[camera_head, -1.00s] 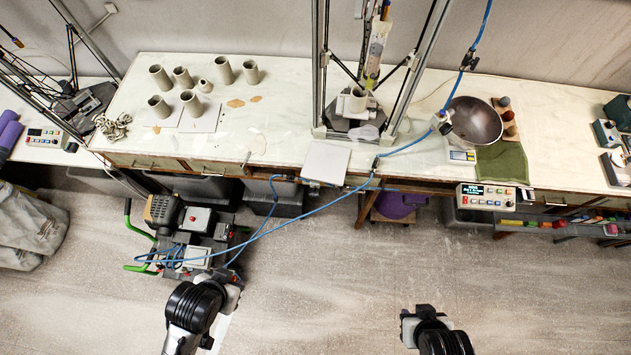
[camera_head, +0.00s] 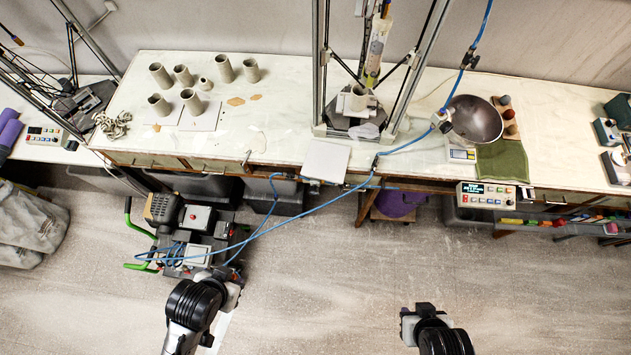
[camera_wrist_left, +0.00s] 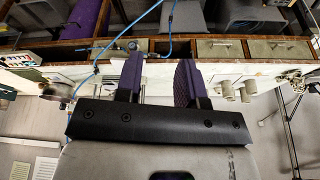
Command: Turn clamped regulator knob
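A blue hose (camera_head: 330,204) runs from the compressor up to the front edge of the workbench. Small fittings (camera_head: 374,163) sit on it at that edge; they are too small to tell which one is the regulator knob. In the left wrist view, a small fitting (camera_wrist_left: 132,45) shows on the hose at the bench edge, beyond the fingers. My left gripper (camera_wrist_left: 158,80) is open, with nothing between its purple fingers. In the head view my left arm's end (camera_head: 230,288) is over the floor in front of the compressor. My right gripper (camera_head: 408,325) is low over the floor, its fingers unclear.
The compressor (camera_head: 190,235) with green handles stands on the floor at left. The workbench (camera_head: 280,110) carries clay cylinders, a framed clay printer (camera_head: 358,120), a metal bowl (camera_head: 473,121) and a white board (camera_head: 325,160) overhanging the front edge. The floor between my arms is clear.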

